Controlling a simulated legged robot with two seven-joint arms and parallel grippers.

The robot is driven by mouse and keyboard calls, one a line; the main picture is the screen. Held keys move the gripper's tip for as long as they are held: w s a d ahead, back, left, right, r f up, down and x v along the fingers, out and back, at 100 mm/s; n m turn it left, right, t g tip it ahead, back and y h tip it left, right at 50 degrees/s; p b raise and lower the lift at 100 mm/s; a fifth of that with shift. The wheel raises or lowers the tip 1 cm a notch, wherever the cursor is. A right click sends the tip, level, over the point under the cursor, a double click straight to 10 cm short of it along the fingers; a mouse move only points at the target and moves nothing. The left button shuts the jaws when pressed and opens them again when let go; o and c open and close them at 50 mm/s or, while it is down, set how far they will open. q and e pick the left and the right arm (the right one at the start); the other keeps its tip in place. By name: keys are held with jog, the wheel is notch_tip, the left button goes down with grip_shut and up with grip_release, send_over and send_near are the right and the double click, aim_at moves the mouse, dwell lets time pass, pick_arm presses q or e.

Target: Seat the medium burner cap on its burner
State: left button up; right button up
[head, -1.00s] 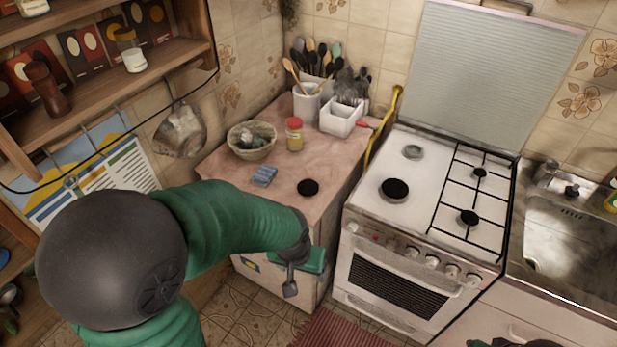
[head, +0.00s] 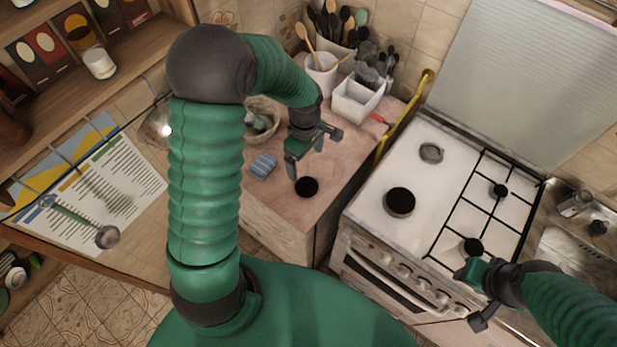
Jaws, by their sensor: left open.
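The medium burner cap, a flat black disc (head: 307,187), lies on the pinkish counter (head: 335,180) near its front edge. The bare silver burner (head: 431,152) at the back left of the white stove has no black cap on it. My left gripper (head: 308,162) is open and empty, with its fingers pointing down above the counter, just behind the cap in the picture. I cannot tell its exact height. My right gripper (head: 472,296) is in front of the stove's right side, with fingers apart and nothing between them.
A larger black cap (head: 400,201) sits at the stove's front left. Two small black caps sit under the grate (head: 485,205). A blue sponge (head: 262,165), a basket (head: 262,118) and a white utensil holder (head: 358,100) stand on the counter. Shelves are at left.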

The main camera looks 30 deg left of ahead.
pick_arm(q)
send_over(307, 186)
notch_tip(307, 186, down, 4)
jog(key=f, duration=0.3)
jog(key=w+f, duration=0.1)
jog(key=shift+a+f+p, duration=0.25)
jog(key=shift+f+p, duration=0.05)
jog(key=shift+p, duration=0.1)
jog(key=f, duration=0.2)
jog(key=s+f+p, duration=0.1)
jog(key=shift+d+f, duration=0.1)
jog(key=shift+f, duration=0.3)
jog(key=shift+s+f, duration=0.1)
jog(key=shift+f, duration=0.25)
jog(key=shift+d, duration=0.1)
jog(key=shift+w, duration=0.2)
jog(key=c, duration=0.4)
jog(key=shift+s, duration=0.1)
jog(key=c, duration=1)
jog(key=shift+c, duration=0.8)
pick_arm(e)
jog(key=shift+v, duration=1.05)
